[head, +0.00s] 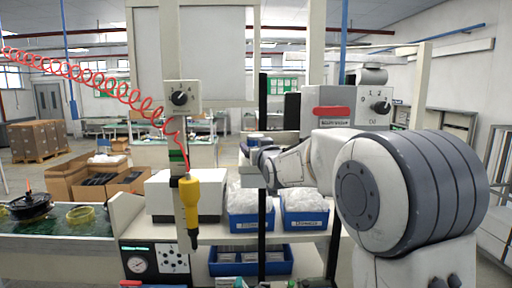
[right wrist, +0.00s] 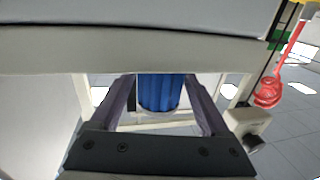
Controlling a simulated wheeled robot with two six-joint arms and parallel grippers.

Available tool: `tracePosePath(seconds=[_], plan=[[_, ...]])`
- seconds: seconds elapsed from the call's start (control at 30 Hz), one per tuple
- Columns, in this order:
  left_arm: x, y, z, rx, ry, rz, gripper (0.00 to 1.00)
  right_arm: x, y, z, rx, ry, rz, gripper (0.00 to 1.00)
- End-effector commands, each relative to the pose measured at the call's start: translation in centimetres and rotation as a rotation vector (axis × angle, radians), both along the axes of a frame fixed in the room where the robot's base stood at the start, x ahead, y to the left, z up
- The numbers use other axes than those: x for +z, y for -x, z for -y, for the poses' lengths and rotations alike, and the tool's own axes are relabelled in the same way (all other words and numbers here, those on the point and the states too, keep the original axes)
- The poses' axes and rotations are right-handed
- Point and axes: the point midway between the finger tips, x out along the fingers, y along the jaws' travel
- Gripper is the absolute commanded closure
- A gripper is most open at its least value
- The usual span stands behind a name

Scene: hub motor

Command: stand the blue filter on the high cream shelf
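The blue filter (right wrist: 160,92), a ribbed cylinder with a pale end, stands between the two fingers of my right gripper (right wrist: 160,80) in the right wrist view. That view looks upside down. The cream shelf (right wrist: 160,50) crosses it as a wide band and hides the fingertips and one end of the filter, so I cannot tell whether the filter touches the shelf. In the head view my right gripper (head: 257,162) reaches leftward at the post, small and partly hidden. My left gripper is not in view.
A yellow tool (head: 191,205) hangs on a red coiled hose left of my right gripper. A knob box (head: 183,97) is on the post above it. Blue bins (head: 250,222) with white contents stand below the gripper.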

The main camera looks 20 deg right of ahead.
Motion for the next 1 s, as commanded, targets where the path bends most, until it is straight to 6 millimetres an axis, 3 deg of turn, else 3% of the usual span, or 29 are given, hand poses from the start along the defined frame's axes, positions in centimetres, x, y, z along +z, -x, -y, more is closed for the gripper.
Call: tracePosePath(seconds=[0.43, 0.57, 0.8, 1.0], plan=[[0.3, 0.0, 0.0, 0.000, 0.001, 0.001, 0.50, 0.3, 0.2, 0.0, 0.000, 0.000, 0.001, 0.08], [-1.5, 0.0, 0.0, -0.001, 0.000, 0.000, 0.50, -0.1, 2.1, -0.2, 0.000, 0.000, 0.003, 0.08], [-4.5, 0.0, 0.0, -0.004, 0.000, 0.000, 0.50, -0.1, 7.1, -0.6, 0.000, 0.002, 0.006, 0.08], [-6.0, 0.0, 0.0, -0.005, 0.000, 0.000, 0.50, 0.1, 10.4, -0.9, 0.000, 0.001, 0.004, 0.08]])
